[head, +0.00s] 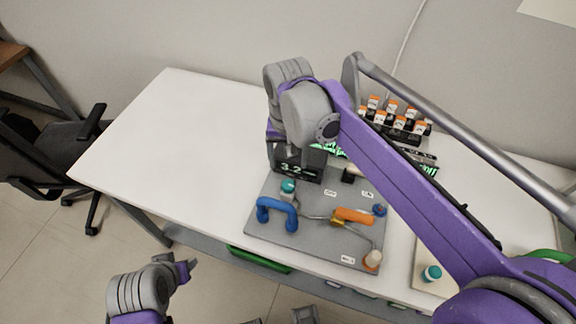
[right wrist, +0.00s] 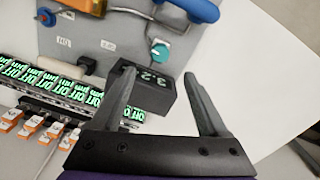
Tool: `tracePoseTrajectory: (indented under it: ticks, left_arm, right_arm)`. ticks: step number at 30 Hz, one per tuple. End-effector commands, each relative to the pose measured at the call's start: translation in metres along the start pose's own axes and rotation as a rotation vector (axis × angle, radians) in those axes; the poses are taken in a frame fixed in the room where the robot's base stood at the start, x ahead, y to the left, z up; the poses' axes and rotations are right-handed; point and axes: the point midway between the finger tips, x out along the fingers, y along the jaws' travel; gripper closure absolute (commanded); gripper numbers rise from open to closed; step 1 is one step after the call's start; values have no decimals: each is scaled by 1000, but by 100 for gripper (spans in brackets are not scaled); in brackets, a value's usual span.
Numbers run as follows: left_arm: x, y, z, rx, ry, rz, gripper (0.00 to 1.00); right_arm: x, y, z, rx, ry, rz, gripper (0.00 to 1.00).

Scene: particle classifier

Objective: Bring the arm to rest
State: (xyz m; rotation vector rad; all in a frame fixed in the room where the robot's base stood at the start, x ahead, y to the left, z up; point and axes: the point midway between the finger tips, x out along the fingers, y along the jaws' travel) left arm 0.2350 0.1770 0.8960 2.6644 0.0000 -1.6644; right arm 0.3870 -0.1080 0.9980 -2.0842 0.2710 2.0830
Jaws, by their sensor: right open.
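My right arm reaches in purple and grey across the head view, and its gripper (head: 295,155) hangs over the back of the grey board (head: 262,222). In the right wrist view the right gripper (right wrist: 160,80) is open, its two grey fingers spread. A black box with a number display (right wrist: 155,85) appears between and beyond the fingers; I cannot tell whether they touch it. The display box (head: 298,166) also shows just below the gripper in the head view. My left gripper (head: 186,268) is at the lower left, off the table; its jaws are not clear.
The board carries a blue handle (head: 277,212), a teal knob (head: 288,186) and an orange handle (head: 353,216). Orange-topped switches (head: 392,115) and green-lit OFF labels (right wrist: 60,80) lie behind it. The white table (head: 165,135) is clear at left. A black chair (head: 60,150) stands beyond.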

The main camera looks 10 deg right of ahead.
Motion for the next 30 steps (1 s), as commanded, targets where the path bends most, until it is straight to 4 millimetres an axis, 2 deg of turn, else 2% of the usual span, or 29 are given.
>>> tracePoseTrajectory:
  ticks: [20,23,30]
  left_arm:
    - [-1,0,-1,0,1,0,50]
    - [-4,0,-3,0,2,0,50]
    - [-16,0,-13,0,10,0,50]
  right_arm:
    - [-3,4,4,-6,11,-5,23]
    - [-1,17,16,-27,52,-21,23]
    - [24,65,69,-136,249,-67,23]
